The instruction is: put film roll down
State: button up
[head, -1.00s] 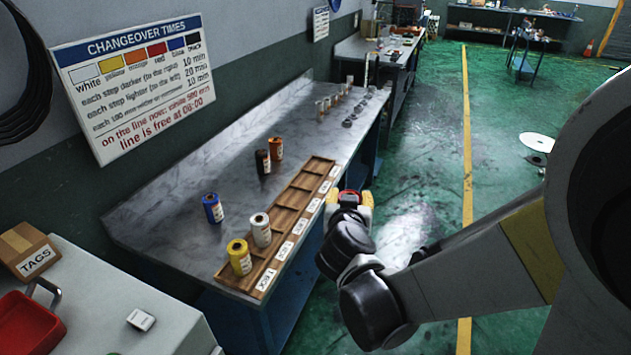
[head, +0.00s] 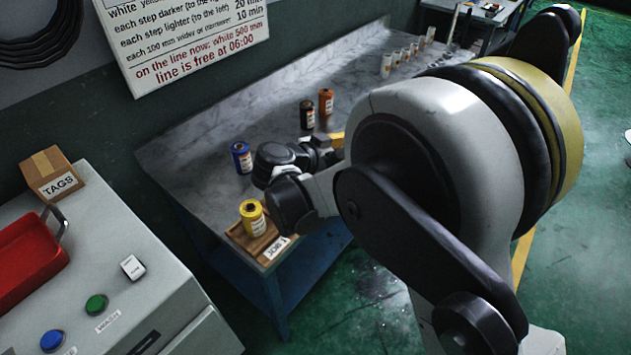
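My gripper (head: 330,143) is over the bench, reached across the rack area, with a yellow fingertip showing. My own wrist and arm cover most of it, so its grip and any film roll in it are hidden. A yellow film roll (head: 253,219) stands upright at the near end of the wooden rack (head: 240,238), by the JOB 1 label. The rest of the rack and the white roll are hidden behind my arm. A blue roll (head: 241,158), a black roll (head: 307,114) and an orange roll (head: 326,102) stand upright on the bench behind the rack.
The grey bench (head: 215,135) has bare room along its wall side. Several small pale items (head: 400,58) stand at its far end. A cabinet at near left holds a red tray (head: 28,262), a TAGS box (head: 50,174) and blue and green buttons (head: 96,305).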

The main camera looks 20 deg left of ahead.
jog(key=w+a+f+b, duration=0.5)
jog(key=a+f+b, duration=0.1)
jog(key=a+f, duration=0.5)
jog(key=shift+a+f, duration=0.25)
jog(key=shift+a, duration=0.9)
jog(key=shift+f+b, duration=0.1)
jog(key=shift+b, duration=0.2)
jog(key=o, duration=1.3)
